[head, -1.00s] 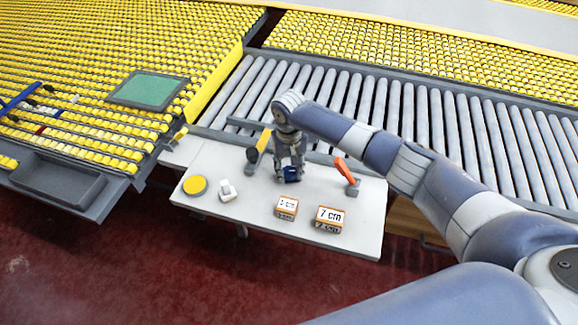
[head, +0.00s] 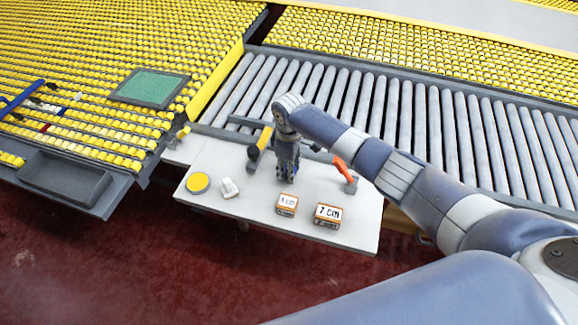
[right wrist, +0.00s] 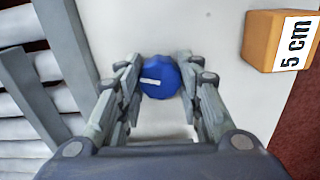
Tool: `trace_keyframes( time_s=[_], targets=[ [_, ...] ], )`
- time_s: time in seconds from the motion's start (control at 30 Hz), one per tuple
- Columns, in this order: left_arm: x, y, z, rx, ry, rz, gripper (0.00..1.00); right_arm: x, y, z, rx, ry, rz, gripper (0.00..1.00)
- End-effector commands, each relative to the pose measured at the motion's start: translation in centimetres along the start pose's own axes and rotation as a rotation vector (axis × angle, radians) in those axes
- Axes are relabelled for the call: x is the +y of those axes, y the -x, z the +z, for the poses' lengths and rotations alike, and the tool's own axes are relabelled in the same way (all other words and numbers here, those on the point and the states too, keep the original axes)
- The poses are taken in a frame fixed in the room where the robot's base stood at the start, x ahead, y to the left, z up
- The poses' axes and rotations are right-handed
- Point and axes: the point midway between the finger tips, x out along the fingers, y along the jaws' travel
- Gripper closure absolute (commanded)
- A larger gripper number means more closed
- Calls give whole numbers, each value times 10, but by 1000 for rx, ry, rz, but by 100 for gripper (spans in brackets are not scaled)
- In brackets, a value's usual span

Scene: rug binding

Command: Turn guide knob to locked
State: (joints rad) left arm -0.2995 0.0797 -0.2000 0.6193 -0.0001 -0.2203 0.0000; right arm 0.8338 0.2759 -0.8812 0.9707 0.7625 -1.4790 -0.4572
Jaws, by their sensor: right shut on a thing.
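The guide knob (right wrist: 161,80) is a round blue knob with a white pointer mark, on the white table in the right wrist view. Its mark lies roughly crosswise between the fingers. My right gripper (right wrist: 160,84) has its fingers on either side of the knob and is shut on it. In the head view my right gripper (head: 289,178) points down at the table and hides most or all of the knob. I see no label showing a locked position. My left gripper is not in view.
The white table (head: 235,165) also bears a 5 cm block (head: 287,204), a 7 cm block (head: 328,215), a yellow disc (head: 197,183), a small white piece (head: 229,187), a yellow lever (head: 264,139) and an orange-red lever (head: 344,170). A roller conveyor (head: 400,120) runs behind.

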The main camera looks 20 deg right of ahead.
Motion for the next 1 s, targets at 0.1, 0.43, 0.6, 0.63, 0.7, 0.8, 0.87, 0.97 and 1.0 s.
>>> trace_keyframes(
  time_s=[0.1,0.43,0.6,0.63,0.7,0.8,0.87,0.97,1.0],
  targets=[
    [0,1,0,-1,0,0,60,0,1,-1,2,112,1,90],
    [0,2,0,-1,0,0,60,0,1,-1,3,423,2,90],
    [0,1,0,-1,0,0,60,0,1,-1,4,568,2,90],
    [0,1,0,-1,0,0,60,0,1,-1,4,591,2,90],
    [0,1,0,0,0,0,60,0,1,-1,4,641,2,90],
    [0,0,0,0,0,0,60,0,1,-1,4,703,3,90],
    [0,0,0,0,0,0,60,0,1,-1,3,734,3,90],
    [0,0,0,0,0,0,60,0,1,-1,3,778,3,90],
    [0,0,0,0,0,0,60,0,1,-1,3,791,3,90]
  ],
)
